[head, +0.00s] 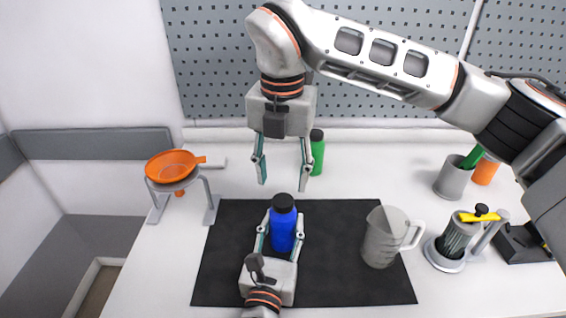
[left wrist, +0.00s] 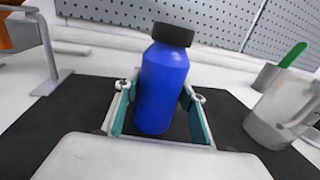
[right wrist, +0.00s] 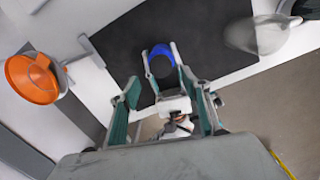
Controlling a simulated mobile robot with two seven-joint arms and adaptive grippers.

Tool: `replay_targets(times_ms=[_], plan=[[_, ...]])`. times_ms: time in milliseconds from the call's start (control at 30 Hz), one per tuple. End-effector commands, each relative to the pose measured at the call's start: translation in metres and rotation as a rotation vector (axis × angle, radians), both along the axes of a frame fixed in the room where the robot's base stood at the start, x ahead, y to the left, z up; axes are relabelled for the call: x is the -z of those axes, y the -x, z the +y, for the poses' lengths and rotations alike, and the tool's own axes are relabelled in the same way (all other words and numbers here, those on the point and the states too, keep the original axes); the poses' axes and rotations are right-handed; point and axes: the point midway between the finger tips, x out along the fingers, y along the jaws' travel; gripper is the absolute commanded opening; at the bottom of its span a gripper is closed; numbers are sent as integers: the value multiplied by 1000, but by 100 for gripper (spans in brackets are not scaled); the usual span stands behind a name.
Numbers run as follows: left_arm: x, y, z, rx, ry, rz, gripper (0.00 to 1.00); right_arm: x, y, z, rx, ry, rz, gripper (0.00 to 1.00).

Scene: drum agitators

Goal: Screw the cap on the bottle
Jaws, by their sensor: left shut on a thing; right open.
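A blue bottle (head: 282,230) stands upright on the black mat (head: 345,285). A black cap (head: 283,203) sits on its top; I cannot tell how tight it is. My left gripper (head: 280,240) is shut around the bottle's body from the near side, with a finger on each side, and the left wrist view shows the bottle (left wrist: 162,90) and cap (left wrist: 173,34) above the fingers. My right gripper (head: 283,177) points down, open and empty, above and slightly behind the cap. In the right wrist view the cap (right wrist: 161,67) shows beyond the open fingers.
A green bottle (head: 317,155) stands behind my right gripper. A clear jug (head: 381,240) stands on the mat's right side.

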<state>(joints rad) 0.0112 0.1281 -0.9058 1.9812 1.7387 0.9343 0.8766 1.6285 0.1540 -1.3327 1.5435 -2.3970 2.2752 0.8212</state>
Motion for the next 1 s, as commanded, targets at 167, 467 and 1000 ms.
replay_targets(times_ms=[167,467,1000], plan=[[0,0,0,0,0,1,0,-3,-1,0,-331,22,7,47],[0,0,0,0,0,1,0,-7,-2,-1,-889,47,21,47],[0,0,0,0,0,0,0,-16,-4,-1,-1864,62,34,47]])
